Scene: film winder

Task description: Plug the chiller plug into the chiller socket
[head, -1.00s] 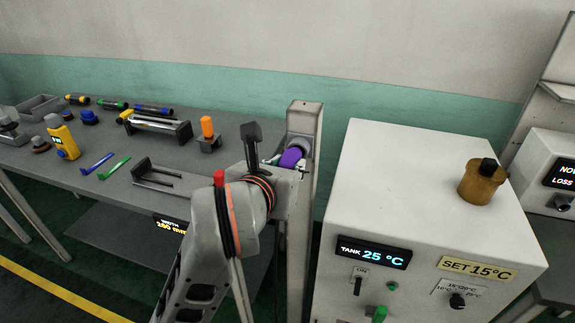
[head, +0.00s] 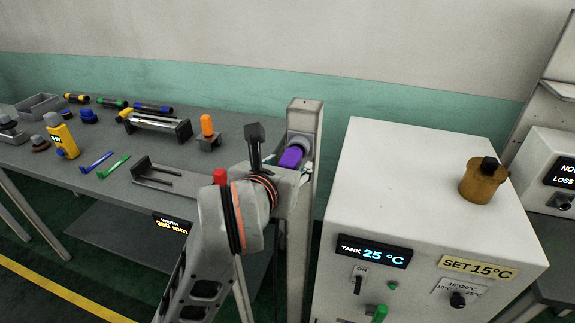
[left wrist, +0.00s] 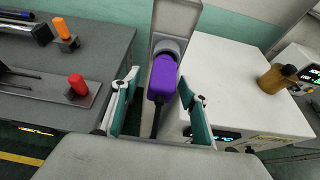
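The purple chiller plug (left wrist: 162,76) sits with its front end against the round grey socket (left wrist: 174,47) on the upright post, and looks seated in it; the exact depth is hidden. A dark cord runs down from the plug. In the head view the plug (head: 291,157) shows just beyond my left wrist, before the socket (head: 299,141). My left gripper (left wrist: 158,78) is open, with one teal-padded finger on each side of the plug and visible gaps to it. My right gripper is not in view.
Left is a grey bench (head: 225,150) with an orange-topped part (head: 207,126), a yellow meter (head: 62,137) and several tools.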

